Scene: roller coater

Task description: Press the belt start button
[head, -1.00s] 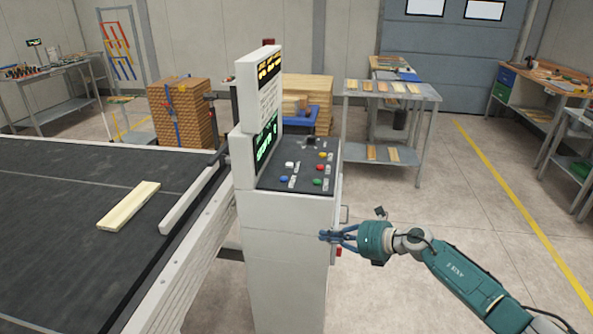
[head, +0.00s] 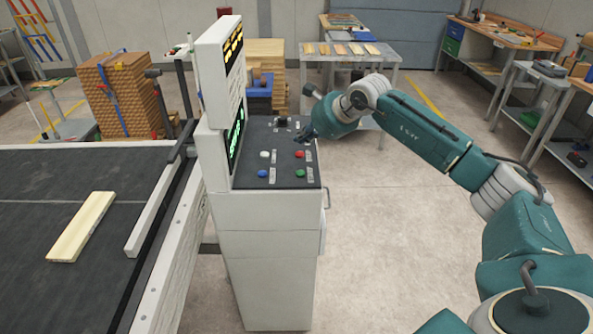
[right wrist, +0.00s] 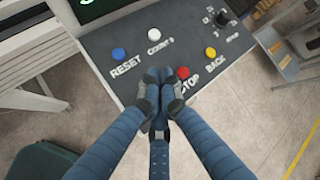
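The control panel (head: 280,183) on the white console carries coloured buttons. The green button (head: 300,174) sits at its near right, with the red button (head: 300,155) behind it; no start label is readable. The blue button (head: 262,173) and white button (head: 265,155) are on the left. My right gripper (head: 304,134) is over the panel's right side, fingers together and empty. In the right wrist view its fingertips (right wrist: 159,80) are between the white and red buttons; the yellow button (right wrist: 210,52) shows there, and the green one is not visible. My left gripper is not in view.
The console's upright display (head: 222,85) rises left of the panel. The conveyor belt (head: 110,275) with a wooden board (head: 82,227) lies to the left. A dark knob (right wrist: 219,18) is at the panel's far end. Floor right of the console is clear.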

